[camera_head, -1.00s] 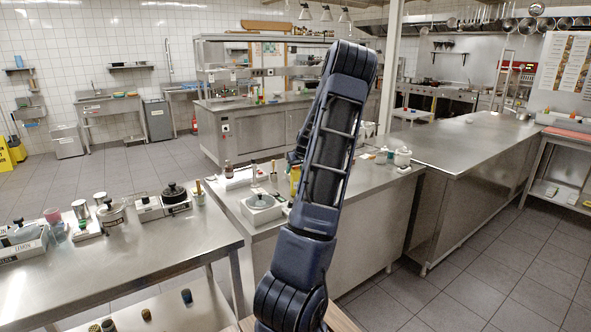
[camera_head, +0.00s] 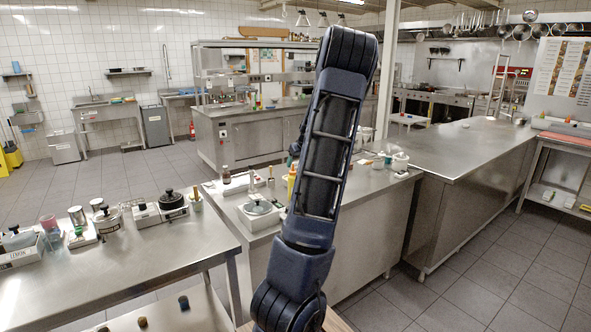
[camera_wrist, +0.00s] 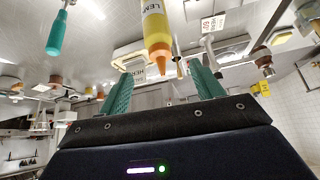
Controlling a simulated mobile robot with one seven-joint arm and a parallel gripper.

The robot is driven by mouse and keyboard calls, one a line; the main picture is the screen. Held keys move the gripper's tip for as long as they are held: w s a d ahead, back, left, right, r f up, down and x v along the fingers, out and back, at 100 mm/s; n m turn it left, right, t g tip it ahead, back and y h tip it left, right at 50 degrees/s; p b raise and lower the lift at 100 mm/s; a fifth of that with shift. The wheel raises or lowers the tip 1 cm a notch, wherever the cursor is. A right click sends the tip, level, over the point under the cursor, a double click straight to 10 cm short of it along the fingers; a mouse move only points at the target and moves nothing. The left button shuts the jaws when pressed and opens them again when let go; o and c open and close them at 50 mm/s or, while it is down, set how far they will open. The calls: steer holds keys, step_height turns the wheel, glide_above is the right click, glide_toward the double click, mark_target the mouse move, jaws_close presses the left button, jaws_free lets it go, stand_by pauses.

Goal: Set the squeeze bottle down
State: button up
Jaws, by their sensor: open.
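The squeeze bottle (camera_wrist: 157,30) is yellow with an orange nozzle and a white label reading "LEM". The wrist view is upside down, and the bottle appears upright there with its nozzle towards my gripper. In the head view the yellow bottle (camera_head: 292,181) shows at the left edge of my arm, on the middle steel counter (camera_head: 345,205), partly hidden. My gripper (camera_wrist: 160,72) is open, its teal fingers apart on either side of the nozzle tip in the picture. Neither finger visibly touches the bottle. The gripper is hidden behind my arm in the head view.
A green-handled tool (camera_wrist: 57,34) shows beside the bottle. The right-hand counter (camera_head: 465,148) is mostly clear.

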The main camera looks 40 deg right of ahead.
steer(key=s+a+r+g, duration=0.1)
steer(key=s+a+r, duration=0.2)
steer(key=a, duration=0.6)
steer(key=s+a+r+n, duration=0.1)
steer(key=s+a+r, duration=0.2)
steer(key=a, duration=0.6)
steer(key=s+a+r+g, duration=0.1)
steer(key=s+a+r, duration=0.15)
steer(key=a, duration=0.75)
steer(key=s+a, duration=0.7)
steer(key=s, duration=0.4)
steer(key=s+a+r, duration=0.1)
steer(key=s+a, duration=0.6)
steer(key=s, duration=0.5)
steer(key=shift+s+a+r+y, duration=0.2)
steer(key=shift+s+r+y, duration=0.1)
steer(key=shift+y, duration=0.1)
